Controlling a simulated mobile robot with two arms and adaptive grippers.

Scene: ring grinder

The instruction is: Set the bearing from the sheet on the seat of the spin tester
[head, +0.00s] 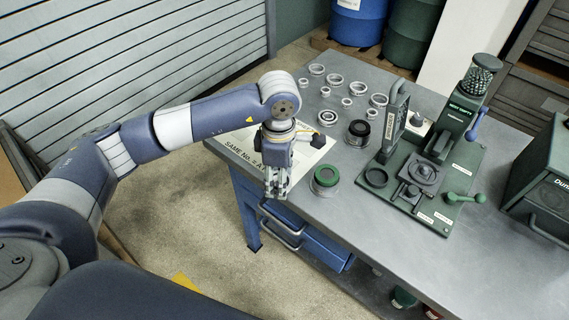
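My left gripper (276,192) points down at the table's front left edge, in front of the sheet. Its fingers are too small to tell whether they are open or shut. The white printed sheet (262,157) lies on the table, partly covered by my wrist. I cannot tell which is the seat. My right gripper is out of view.
Several metal rings (335,79) lie at the back left of the table. A black-topped round container (358,132) and a green-rimmed one (326,177) stand between sheet and machine. A dark green box (540,180) stands far right. The front right tabletop (380,240) is clear.

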